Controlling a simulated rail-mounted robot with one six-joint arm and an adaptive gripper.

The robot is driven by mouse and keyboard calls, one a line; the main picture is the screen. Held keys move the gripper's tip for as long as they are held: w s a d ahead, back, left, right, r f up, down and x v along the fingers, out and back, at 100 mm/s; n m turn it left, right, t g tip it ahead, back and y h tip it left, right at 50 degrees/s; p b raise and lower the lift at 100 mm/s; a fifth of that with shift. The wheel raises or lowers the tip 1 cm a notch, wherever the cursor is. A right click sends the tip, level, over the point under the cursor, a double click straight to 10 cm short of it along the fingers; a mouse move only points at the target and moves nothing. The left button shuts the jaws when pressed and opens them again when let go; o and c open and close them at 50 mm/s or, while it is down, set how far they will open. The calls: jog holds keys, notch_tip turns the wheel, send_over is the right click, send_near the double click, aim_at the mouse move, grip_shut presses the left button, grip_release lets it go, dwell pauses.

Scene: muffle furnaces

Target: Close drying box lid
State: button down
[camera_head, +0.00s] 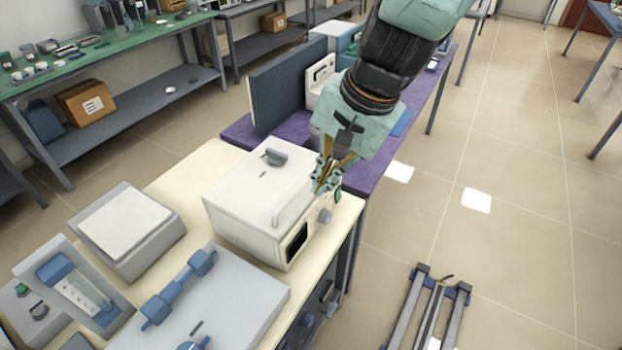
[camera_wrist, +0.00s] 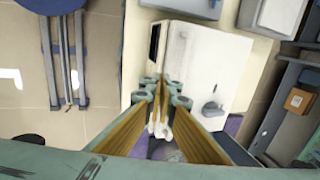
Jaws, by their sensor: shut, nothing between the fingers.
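The drying box (camera_head: 250,222) is a white box on the cream table, with a dark window (camera_head: 297,240) and a knob on its right-hand face. Its lid (camera_head: 262,185) lies flat on top, with a grey knob (camera_head: 275,157) and a pale handle near the right edge; no gap shows under it. My gripper (camera_head: 327,178) points down at the box's far right edge, its fingers together and empty. In the wrist view the fingertips (camera_wrist: 165,88) overlap the edge of the white box (camera_wrist: 205,62); whether they touch it is unclear.
A scale-like device (camera_head: 125,228) and a large grey-blue lidded box (camera_head: 215,305) with blue handles share the table (camera_head: 180,180). A dark upright panel (camera_head: 288,85) stands behind, on the purple bench (camera_head: 238,132). The floor to the right is mostly open.

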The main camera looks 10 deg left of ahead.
jog(key=s+d+r, duration=0.1)
jog(key=s+d, duration=0.1)
jog(key=d, duration=0.4)
jog(key=shift+s+r+p, duration=0.25)
jog(key=shift+p, duration=0.1)
jog(key=shift+d, duration=0.1)
jog(key=shift+r, duration=0.1)
dwell(0.3)
jog(key=s+d+r+n+t+h, duration=0.1)
jog(key=s+d+r+n, duration=0.1)
jog(key=s+d+r, duration=0.6)
jog(key=s+d+r+n+t+h, duration=0.1)
jog(key=s+d+r+n+h, duration=0.1)
jog(key=s+d+r, duration=0.6)
jog(key=shift+s+d+t, duration=0.3)
jog(key=shift+s+d, duration=1.9)
jog(key=shift+d, duration=0.15)
jog(key=c, duration=3.4)
grip_release()
jog(key=shift+r, duration=0.1)
jog(key=shift+c, duration=0.2)
